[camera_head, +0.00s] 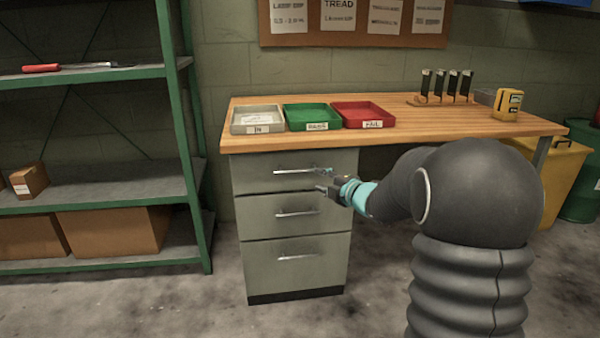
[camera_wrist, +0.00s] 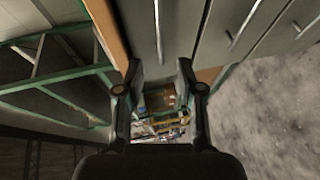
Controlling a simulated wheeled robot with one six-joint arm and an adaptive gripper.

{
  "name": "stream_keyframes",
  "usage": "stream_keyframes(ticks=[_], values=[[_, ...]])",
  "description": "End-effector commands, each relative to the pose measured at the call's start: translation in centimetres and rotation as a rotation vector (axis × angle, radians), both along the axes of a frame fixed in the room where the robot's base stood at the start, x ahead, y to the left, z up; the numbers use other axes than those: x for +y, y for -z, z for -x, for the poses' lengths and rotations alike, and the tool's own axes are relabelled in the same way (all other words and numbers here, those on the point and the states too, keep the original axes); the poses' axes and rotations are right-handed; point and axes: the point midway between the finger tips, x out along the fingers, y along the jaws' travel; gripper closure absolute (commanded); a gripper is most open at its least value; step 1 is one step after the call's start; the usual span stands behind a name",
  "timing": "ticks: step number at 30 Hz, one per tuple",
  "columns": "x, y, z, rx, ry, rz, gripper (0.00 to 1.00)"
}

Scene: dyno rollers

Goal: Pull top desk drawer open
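The grey desk drawer unit (camera_head: 292,225) has three drawers stacked under the wooden desktop. The top drawer (camera_head: 262,180) looks shut, its front flush with the drawers below. Its thin metal bar handle (camera_head: 292,172) runs level across the front; it also shows upright in the wrist view (camera_wrist: 158,30). My gripper (camera_head: 322,180) is open and empty near the handle's right end, in front of the drawer face. In the wrist view my gripper's fingers (camera_wrist: 158,66) stand apart, with the handle lined up between them beyond the tips. Whether anything touches is unclear.
The desktop (camera_head: 440,125) overhangs the drawers and carries grey, green and red trays (camera_head: 363,115). The middle drawer handle (camera_head: 298,212) lies just below my gripper. A green metal shelf (camera_head: 180,130) stands at left. The floor before the drawers is clear.

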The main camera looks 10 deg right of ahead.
Motion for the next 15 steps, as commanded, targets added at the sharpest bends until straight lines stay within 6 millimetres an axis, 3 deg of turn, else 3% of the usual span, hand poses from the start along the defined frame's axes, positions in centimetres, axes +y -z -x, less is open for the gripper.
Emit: stream_keyframes(ticks=[15], values=[[3.6,1.8,-8.4,0.003,0.0,-0.002,0.63]])
